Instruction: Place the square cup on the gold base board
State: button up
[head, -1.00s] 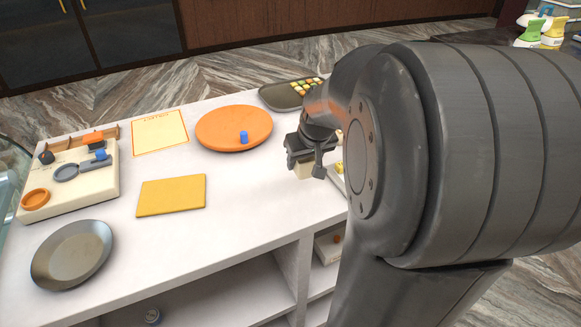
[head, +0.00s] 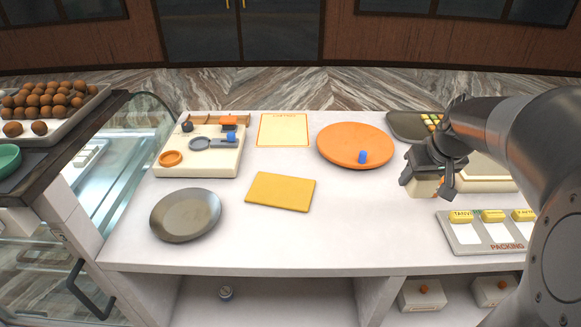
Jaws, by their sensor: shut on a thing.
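The gold base board (head: 281,191) is a flat yellow rectangle lying on the middle of the white counter, with nothing on it. My gripper (head: 430,178) is right of it, beyond the orange round plate. It is shut on a small cream block-like thing, which looks like the square cup (head: 422,188). The cup hangs below the dark fingers, which hide its upper part. I cannot tell how far it is above the counter.
An orange plate (head: 340,151) with a blue piece (head: 362,157) stands between board and gripper. A grey plate (head: 186,214) and cream station (head: 188,159) are at left. A packing tray (head: 458,238) is at right. Counter in front of the board is clear.

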jog(key=w+a+n, duration=0.2)
jog(key=w+a, duration=0.4)
jog(key=a, duration=0.4)
jog(key=n+y, duration=0.1)
jog(key=n, duration=0.1)
send_over(278, 184)
jog(key=s+d, duration=0.1)
jog(key=s, duration=0.1)
jog(key=f, duration=0.6)
jog(key=shift+w, duration=0.2)
jog(key=shift+a+f, duration=0.2)
jog(key=shift+f, duration=2)
jog(key=shift+f, duration=0.1)
jog(key=o, duration=0.9)
jog(key=shift+o, duration=0.2)
jog(key=shift+w, duration=0.1)
